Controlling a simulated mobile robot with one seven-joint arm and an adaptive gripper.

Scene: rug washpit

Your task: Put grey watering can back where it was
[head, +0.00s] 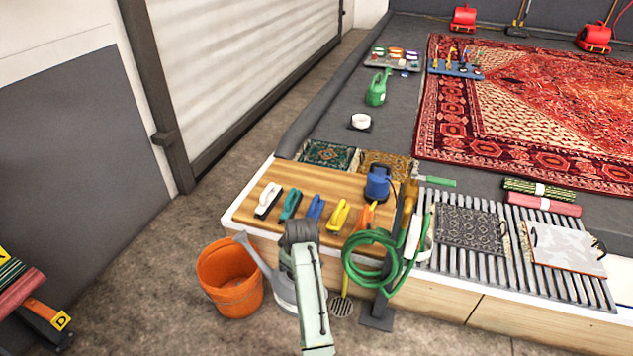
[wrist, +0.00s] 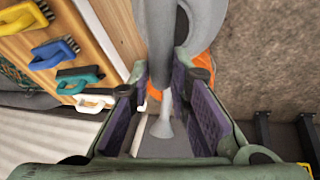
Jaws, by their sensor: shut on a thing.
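The grey watering can (head: 283,288) is beside the front left of the wooden bench, partly hidden behind my arm. Its long spout (head: 256,255) points up and left, close to the orange bucket (head: 230,278). In the head view the fingers are hidden by my arm. I cannot tell whether the can's base touches the floor.
The wooden bench top (head: 255,205) holds several coloured brushes and a blue device (head: 377,183). A green hose coil (head: 370,262) hangs just right of my arm. A green watering can (head: 378,87) stands farther back.

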